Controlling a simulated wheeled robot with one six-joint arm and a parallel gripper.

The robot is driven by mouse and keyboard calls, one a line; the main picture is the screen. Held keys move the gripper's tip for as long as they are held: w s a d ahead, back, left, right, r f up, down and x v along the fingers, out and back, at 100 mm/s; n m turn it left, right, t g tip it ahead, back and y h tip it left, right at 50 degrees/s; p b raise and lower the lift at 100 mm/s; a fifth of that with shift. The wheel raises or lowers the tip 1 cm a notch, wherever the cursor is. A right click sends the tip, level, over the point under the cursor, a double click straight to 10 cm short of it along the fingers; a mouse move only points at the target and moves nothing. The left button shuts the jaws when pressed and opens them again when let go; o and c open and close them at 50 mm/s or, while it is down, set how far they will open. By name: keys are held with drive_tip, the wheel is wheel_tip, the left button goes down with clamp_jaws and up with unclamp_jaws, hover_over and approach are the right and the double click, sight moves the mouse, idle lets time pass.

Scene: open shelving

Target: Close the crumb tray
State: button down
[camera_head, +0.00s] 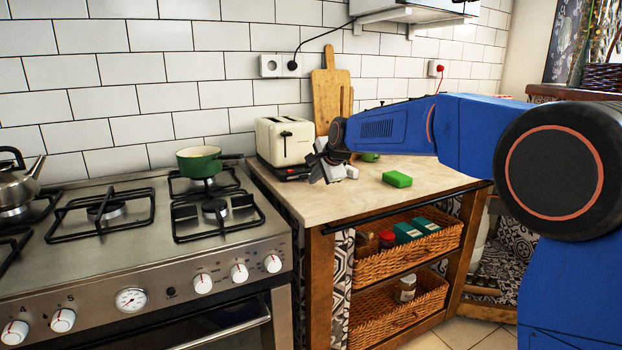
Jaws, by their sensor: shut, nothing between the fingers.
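A cream toaster (284,139) with dark slots stands at the back left of the counter, against the tiled wall. A dark strip at its base, apparently the crumb tray (290,173), shows along the lower front. How far it sticks out is hard to tell, as my gripper covers its right end. My gripper (326,176) is shut and empty, pointing down just right of the toaster's lower front corner. I cannot tell whether it touches the toaster or the tray.
A green block (397,179) lies on the counter (340,203) right of my gripper. Wooden cutting boards (331,88) lean behind. The stove (140,230) with a green pot (199,161) is at left. Wicker baskets (420,250) fill the shelves below. The counter's front is clear.

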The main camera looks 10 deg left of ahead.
drive_tip(key=f+v, duration=0.1)
drive_tip(key=v, duration=1)
drive_tip(key=s+d+f+n+h, duration=0.1)
drive_tip(key=s+d+n, duration=0.2)
drive_tip(key=s+d, duration=0.85)
drive_tip(key=s+d+f+n+g+h, duration=0.1)
drive_tip(key=s+d+f+n, duration=0.1)
drive_tip(key=s+d+f, duration=0.4)
drive_tip(key=s+d+f+n+g+h, duration=0.1)
drive_tip(key=s+d+f+n, duration=0.2)
drive_tip(key=s, duration=1.4)
drive_tip(key=s+d+f+n+g+h, duration=0.1)
drive_tip(key=s+d+f+n+h, duration=0.1)
drive_tip(key=s+d+f, duration=0.8)
drive_tip(key=s+d+n, duration=0.1)
drive_tip(key=s+d, duration=0.1)
drive_tip(key=d, duration=0.3)
drive_tip(key=shift+s+f, duration=0.15)
drive_tip(key=shift+s, duration=0.05)
